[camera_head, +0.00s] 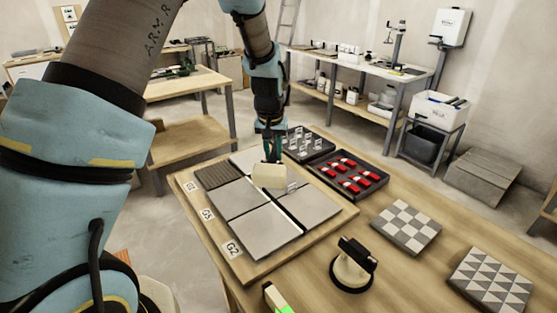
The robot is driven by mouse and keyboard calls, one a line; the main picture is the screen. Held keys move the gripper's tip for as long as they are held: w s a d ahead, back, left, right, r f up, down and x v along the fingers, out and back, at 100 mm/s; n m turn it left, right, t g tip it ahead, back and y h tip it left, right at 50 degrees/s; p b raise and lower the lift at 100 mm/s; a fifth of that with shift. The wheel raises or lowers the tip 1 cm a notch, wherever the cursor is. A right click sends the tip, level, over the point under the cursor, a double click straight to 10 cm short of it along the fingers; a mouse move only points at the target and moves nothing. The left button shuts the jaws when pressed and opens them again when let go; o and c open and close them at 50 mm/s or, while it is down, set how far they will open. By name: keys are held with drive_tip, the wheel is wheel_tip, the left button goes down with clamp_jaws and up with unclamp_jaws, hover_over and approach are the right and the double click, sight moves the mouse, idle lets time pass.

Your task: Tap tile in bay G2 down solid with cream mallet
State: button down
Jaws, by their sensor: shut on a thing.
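My gripper (272,148) is shut on the cream mallet, whose pale blocky head (268,177) hangs over the middle of the tile board (252,275). The handle is largely hidden by the fingers. I cannot tell whether the head touches a tile. The bay label G2 (232,249) is at the board's near left corner. The grey tile (262,233) beside that label lies nearer the camera than the mallet head, with other grey tiles behind it and to its right. Its height against its neighbours is hard to tell.
A dark ribbed patch (217,174) lies at the board's far left. A tray of red pieces (348,174) and a tray of grey clips (307,143) stand behind right. A black device on a cream round base (350,272) and patterned panels (406,226) occupy the right table.

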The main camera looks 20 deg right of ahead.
drive_tip(key=shift+s+a+b+x, duration=0.1)
drive_tip(key=shift+s+b+x, duration=0.1)
drive_tip(key=shift+b+x, duration=0.6)
drive_tip(key=shift+s+a+b+x, duration=0.15)
drive_tip(key=shift+b+x, duration=0.35)
drive_tip(key=shift+x, duration=0.55)
drive_tip(key=shift+f, duration=0.2)
drive_tip(key=b+x, duration=0.2)
drive_tip(key=x, duration=0.1)
drive_tip(key=s+b+x, duration=0.1)
drive_tip(key=x, duration=0.1)
drive_tip(key=shift+a+f+b, duration=0.15)
drive_tip(key=shift+a+b, duration=0.15)
drive_tip(key=p+v, duration=0.2)
drive_tip(key=v, duration=0.1)
drive_tip(key=w+p+v, duration=0.1)
drive_tip(key=p+v, duration=0.1)
drive_tip(key=shift+d+r, duration=0.35)
drive_tip(key=shift+f, duration=0.1)
